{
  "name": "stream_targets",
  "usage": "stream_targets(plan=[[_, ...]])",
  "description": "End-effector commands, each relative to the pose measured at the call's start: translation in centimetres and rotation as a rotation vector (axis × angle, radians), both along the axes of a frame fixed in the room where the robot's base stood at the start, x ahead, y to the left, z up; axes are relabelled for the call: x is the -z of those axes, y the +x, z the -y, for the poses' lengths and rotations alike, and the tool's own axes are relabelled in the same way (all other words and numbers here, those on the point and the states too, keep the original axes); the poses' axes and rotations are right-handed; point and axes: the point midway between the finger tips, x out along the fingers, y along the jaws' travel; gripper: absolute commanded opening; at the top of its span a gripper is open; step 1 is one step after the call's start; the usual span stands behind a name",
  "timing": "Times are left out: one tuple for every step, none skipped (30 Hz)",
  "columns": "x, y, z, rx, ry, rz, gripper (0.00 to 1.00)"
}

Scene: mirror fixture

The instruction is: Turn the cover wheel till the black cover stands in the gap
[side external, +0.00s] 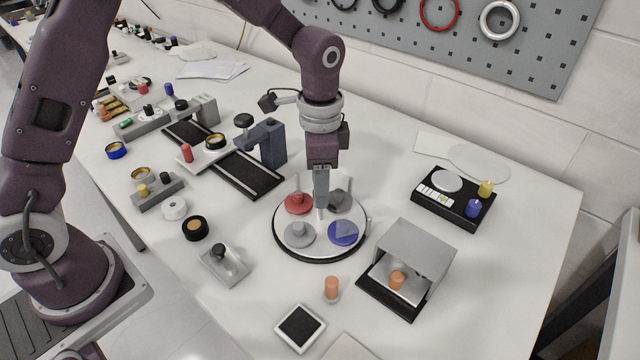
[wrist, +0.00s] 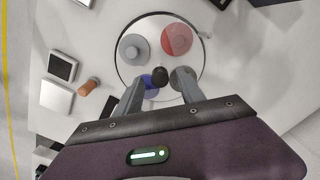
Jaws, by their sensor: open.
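The round wheel (side external: 321,252) has a white top and black rim and lies flat on the table; it also shows in the wrist view (wrist: 160,20). It carries a red cover (side external: 297,204), a light grey one (side external: 299,236), a blue one (side external: 343,233) and a dark grey one (side external: 341,201), the darkest. My gripper (side external: 320,214) points down over the wheel's middle. In the wrist view its open fingers (wrist: 160,84) stand on either side of a dark knob (wrist: 160,74). I cannot tell whether they touch it. I cannot make out the gap.
A grey hood on a black base (side external: 416,247) stands right of the wheel. A black scale (side external: 452,199) stands farther right.

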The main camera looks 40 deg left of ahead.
Motion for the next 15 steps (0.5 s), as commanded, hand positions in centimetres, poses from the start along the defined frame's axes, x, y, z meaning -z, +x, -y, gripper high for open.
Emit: stream_targets(plan=[[0.43,0.0,0.0,0.0,0.0,0.0,0.46],[0.59,0.0,0.0,0.0,0.0,0.0,0.46],[0.72,0.0,0.0,-0.001,0.0,0.001,0.46],[0.77,0.0,0.0,-0.001,0.0,0.001,0.46],[0.79,0.01,0.01,-0.001,0.0,0.001,0.46],[0.79,0.01,0.01,-0.001,-0.001,0.002,0.46],[0.77,0.01,0.0,-0.001,-0.001,0.002,0.46],[0.77,0.01,0.01,-0.001,-0.001,0.002,0.46],[0.76,0.01,0.01,-0.001,-0.001,0.002,0.46],[0.76,0.0,0.0,-0.001,-0.001,0.002,0.42],[0.75,0.01,0.01,-0.001,-0.001,0.002,0.36],[0.75,0.0,0.0,-0.001,-0.001,0.002,0.28],[0.75,0.0,0.0,-0.001,-0.001,0.002,0.22],[0.74,0.0,0.0,-0.001,-0.001,0.002,0.17],[0.74,0.0,0.0,-0.001,-0.001,0.002,0.09]])
